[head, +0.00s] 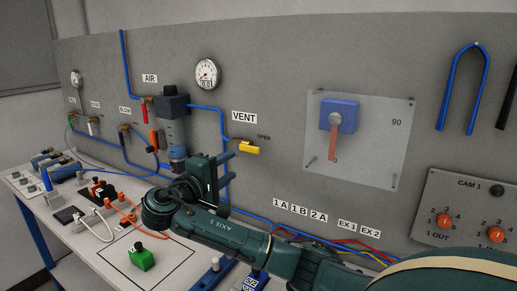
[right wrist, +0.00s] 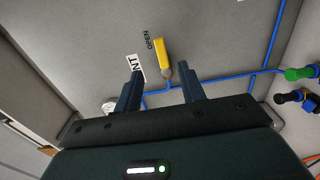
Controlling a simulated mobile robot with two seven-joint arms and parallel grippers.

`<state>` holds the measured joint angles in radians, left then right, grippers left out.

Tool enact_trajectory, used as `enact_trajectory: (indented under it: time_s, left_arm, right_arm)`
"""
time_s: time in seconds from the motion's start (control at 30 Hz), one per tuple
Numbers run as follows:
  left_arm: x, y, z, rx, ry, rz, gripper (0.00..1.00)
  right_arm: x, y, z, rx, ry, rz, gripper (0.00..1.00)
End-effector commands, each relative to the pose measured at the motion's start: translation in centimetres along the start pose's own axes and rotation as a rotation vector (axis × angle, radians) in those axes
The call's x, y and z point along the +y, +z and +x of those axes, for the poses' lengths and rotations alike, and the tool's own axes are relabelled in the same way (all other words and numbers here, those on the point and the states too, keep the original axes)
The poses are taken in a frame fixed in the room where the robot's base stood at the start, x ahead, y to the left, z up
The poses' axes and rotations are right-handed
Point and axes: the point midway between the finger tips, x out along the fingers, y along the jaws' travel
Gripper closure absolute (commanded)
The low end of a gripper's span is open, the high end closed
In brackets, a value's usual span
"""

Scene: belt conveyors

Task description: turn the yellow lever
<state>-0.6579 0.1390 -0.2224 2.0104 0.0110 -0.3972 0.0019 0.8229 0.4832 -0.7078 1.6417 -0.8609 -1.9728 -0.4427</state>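The yellow lever (head: 246,149) sits on the grey wall panel below the VENT label (head: 244,118), beside the word OPEN. It points to the right, roughly level. My right gripper (head: 226,158) is close to the lever's left side in the head view. In the right wrist view the gripper (right wrist: 160,90) is open, with its two blue fingers apart and nothing between them. The yellow lever (right wrist: 163,54) shows just beyond the fingertips, apart from them, near the right finger. My left gripper is in neither view.
Blue tubing (head: 222,128) runs down the panel by the lever. A dark blue cylinder unit (head: 174,130) and a red lever (head: 144,108) are to its left. A blue rotary switch (head: 339,115) with a red handle is to its right.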

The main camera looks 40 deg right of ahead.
Motion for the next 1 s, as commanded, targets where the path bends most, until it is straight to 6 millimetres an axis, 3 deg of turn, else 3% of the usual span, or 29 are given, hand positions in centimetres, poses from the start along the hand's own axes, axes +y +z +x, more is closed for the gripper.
enact_trajectory:
  time_s: [0.6, 0.8, 1.0]
  left_arm:
    - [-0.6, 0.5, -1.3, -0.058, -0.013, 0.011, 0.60]
    - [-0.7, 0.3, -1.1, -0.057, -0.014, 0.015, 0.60]
    - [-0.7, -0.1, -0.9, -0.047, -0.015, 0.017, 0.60]
  right_arm:
    - [0.2, 0.1, 11.1, -0.003, 0.000, -0.002, 0.60]
    - [0.0, 0.1, 12.6, -0.002, -0.001, -0.001, 0.60]
    - [-0.1, 0.0, 12.8, 0.000, -0.001, 0.000, 0.60]
